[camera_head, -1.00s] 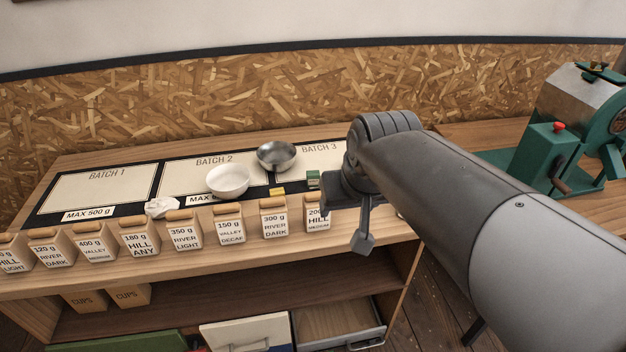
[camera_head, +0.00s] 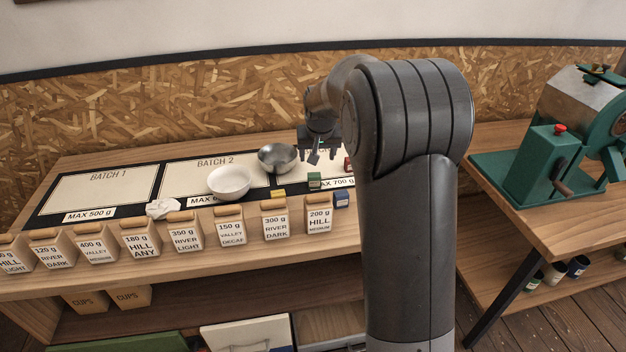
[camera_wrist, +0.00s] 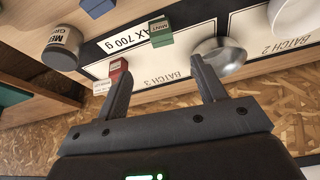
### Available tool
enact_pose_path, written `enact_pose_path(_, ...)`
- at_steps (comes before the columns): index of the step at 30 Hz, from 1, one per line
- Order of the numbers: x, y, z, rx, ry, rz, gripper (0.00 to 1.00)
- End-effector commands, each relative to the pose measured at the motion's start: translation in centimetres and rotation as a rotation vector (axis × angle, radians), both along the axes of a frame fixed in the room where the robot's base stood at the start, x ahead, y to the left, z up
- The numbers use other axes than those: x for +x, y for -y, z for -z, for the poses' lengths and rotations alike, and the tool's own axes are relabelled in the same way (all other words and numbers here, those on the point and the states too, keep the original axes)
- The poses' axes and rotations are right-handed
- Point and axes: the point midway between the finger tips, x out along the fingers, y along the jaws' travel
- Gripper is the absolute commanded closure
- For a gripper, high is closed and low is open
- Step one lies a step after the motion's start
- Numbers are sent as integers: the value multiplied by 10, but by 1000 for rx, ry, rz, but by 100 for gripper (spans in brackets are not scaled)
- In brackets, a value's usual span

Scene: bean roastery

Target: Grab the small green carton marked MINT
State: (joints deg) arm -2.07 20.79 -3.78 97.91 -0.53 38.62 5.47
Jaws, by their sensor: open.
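The small green carton marked MINT (camera_wrist: 160,34) stands on the dark edge of the Batch 3 mat in the wrist view, ahead of my gripper (camera_wrist: 160,82) and between the lines of its two fingers. The fingers are spread with nothing between them. In the head view the green carton (camera_head: 314,180) is on the counter near the MAX 700 g label, and my gripper (camera_head: 320,150) hangs just behind and above it. The carton and the fingers are apart.
A metal bowl (camera_head: 277,158) and a white bowl (camera_head: 229,181) stand left of the carton. A yellow block (camera_head: 278,193), a blue carton (camera_head: 341,199) and a red carton (camera_wrist: 118,68) are close by. A grey tin (camera_wrist: 62,48) shows in the wrist view. Labelled wooden bins (camera_head: 319,220) line the front.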

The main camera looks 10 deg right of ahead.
Motion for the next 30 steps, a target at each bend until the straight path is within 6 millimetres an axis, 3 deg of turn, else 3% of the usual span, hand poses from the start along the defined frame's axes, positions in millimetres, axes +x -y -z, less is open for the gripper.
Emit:
enact_pose_path(3, 17, 1, 17, -3, -5, 4, 36)
enact_pose_path(8, 27, 1, 31, -5, -7, 5, 36)
enact_pose_path(15, 40, 3, 65, -5, -8, 6, 36)
enact_pose_path(23, 46, 3, 81, -5, -7, 5, 36)
enact_pose_path(30, 54, 2, 113, -5, -8, 6, 36)
